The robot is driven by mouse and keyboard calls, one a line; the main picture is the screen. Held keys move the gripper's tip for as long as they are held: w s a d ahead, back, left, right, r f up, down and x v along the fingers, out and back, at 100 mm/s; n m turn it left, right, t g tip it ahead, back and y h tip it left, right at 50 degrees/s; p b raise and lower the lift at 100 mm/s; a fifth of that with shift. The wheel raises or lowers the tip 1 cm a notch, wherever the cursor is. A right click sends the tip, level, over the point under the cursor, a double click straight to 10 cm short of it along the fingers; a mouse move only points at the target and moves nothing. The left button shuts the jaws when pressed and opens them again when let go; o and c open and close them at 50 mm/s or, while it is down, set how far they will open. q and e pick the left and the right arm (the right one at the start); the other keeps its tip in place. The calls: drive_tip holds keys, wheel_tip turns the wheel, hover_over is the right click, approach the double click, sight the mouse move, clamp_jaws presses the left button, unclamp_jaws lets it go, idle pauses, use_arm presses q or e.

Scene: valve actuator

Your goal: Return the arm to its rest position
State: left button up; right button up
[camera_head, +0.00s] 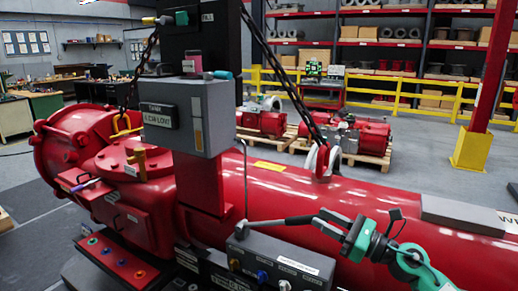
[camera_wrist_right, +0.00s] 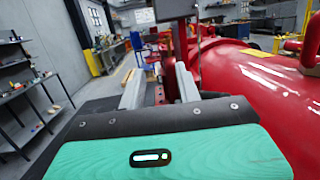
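My right arm comes in from the lower right in the head view, with green and grey links. Its gripper (camera_head: 243,229) appears just above a dark control box (camera_head: 285,258) in front of the red actuator. I cannot tell whether it touches the box. In the right wrist view the two grey fingers of this gripper (camera_wrist_right: 160,82) stand apart with nothing between them. The large red valve actuator (camera_head: 290,195) lies across the head view; its red body also fills the right of the wrist view (camera_wrist_right: 245,75). My left gripper is not in view.
A grey labelled box (camera_head: 190,116) rises from the actuator. A chain sling (camera_head: 283,75) runs up from its lifting eye. A red post (camera_head: 488,80) stands at right. Shelving (camera_wrist_right: 30,95) stands at left in the wrist view, with open floor beyond the fingers.

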drive_tip(key=s+d+f+m+t+h, duration=0.1)
drive_tip(key=s+d+f+m+h, duration=0.4)
drive_tip(key=m, duration=0.7)
drive_tip(key=s+d+f+m+t+h, duration=0.1)
drive_tip(key=s+f+m+h, duration=0.2)
drive_tip(key=f+m+h, duration=0.7)
drive_tip(key=s+d+f+m+t+h, duration=0.2)
drive_tip(key=s+d+f+m+h, duration=0.15)
drive_tip(key=m, duration=1.05)
drive_tip(key=s+a+f+m+g+y, duration=0.15)
drive_tip(key=s+f+m+g, duration=0.45)
drive_tip(key=s, duration=0.6)
drive_tip(key=s+a+f+m+g+y, duration=0.1)
drive_tip(key=s+a+f+m+g, duration=0.15)
drive_tip(key=s+f+g, duration=0.6)
drive_tip(key=s+f+t, duration=0.1)
drive_tip(key=s+f, duration=0.1)
drive_tip(key=f, duration=1.4)
drive_tip(key=s+f, duration=0.3)
drive_tip(key=f, duration=1.2)
drive_tip(key=s+d+f, duration=0.2)
drive_tip(key=s+f, duration=0.7)
drive_tip(key=s+d+f+g, duration=0.1)
drive_tip(key=s+d+f, duration=0.1)
drive_tip(key=s+f, duration=0.7)
drive_tip(key=shift+s+f+h, duration=0.25)
drive_tip(key=shift+f+h, duration=0.05)
drive_tip(key=shift+f, duration=0.3)
